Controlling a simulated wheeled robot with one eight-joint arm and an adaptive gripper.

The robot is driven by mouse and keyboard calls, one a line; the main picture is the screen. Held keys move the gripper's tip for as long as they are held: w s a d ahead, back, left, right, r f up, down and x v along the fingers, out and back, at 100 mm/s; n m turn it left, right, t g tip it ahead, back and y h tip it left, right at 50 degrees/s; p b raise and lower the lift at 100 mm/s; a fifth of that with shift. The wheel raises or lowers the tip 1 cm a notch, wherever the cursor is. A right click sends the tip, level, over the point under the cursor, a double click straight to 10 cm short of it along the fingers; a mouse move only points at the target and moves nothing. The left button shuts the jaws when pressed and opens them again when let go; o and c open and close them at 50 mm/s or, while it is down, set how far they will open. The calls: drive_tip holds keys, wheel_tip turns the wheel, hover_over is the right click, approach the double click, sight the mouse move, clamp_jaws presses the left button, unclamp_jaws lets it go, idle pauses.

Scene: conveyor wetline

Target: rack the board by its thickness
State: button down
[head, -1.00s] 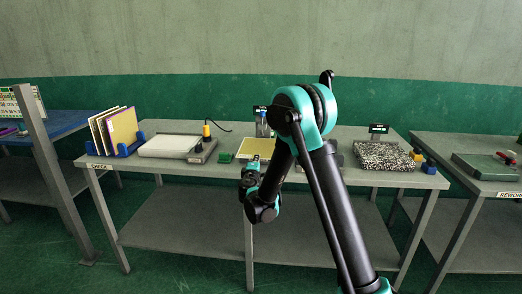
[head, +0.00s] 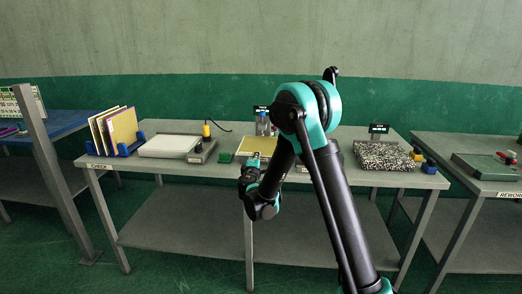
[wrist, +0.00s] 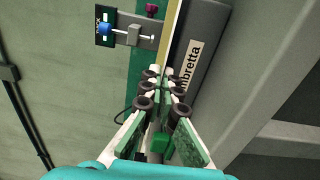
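A yellow board (head: 262,145) lies flat on the middle of the grey bench, partly hidden behind my arm. Its tan edge (wrist: 174,25) shows as a narrow strip at the top of the wrist view. My gripper (head: 249,173) is low at the bench's front edge, just in front of the board. In the wrist view my gripper's fingertips (wrist: 161,75) point along the bench edge toward the board, with a narrow gap between them. I cannot tell whether they touch it. A blue rack (head: 125,150) at the left end holds several upright boards (head: 113,128).
A gauge with a display (head: 262,117) stands behind the board. A speckled slab (head: 383,155) lies right. A rework bench (head: 485,168) stands far right.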

drive_tip(key=shift+r, duration=2.95)
